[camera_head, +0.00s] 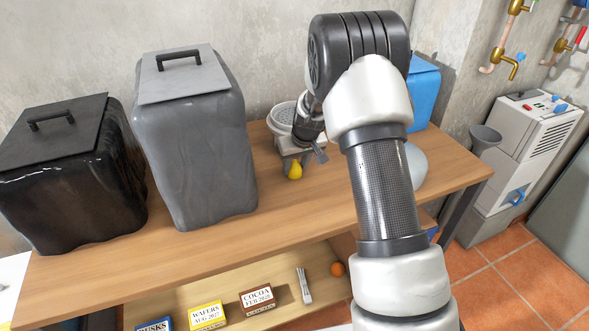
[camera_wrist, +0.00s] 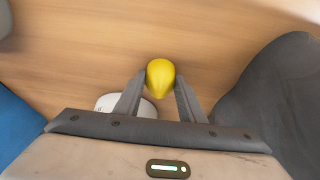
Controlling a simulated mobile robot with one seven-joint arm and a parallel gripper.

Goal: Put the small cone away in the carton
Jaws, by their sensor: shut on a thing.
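My gripper (camera_head: 297,158) is over the bench, pointing down, with its fingers shut on a small yellow thing (camera_head: 295,170). It is rounded and tapering, and I cannot tell for sure that it is the small cone. In the wrist view the yellow thing (camera_wrist: 160,78) sits between the two fingertips (camera_wrist: 160,88), with bare wood around it. I cannot tell whether it touches the bench top. No open carton is clearly in view; my arm hides part of the bench's right side.
A grey lidded bin (camera_head: 190,140) and a black lidded bin (camera_head: 70,170) stand left on the bench (camera_head: 270,225). A pale colander (camera_head: 284,114) is behind my gripper. A blue box (camera_head: 425,90) is partly behind my arm. Labelled boxes (camera_head: 208,315) lie on the lower shelf.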

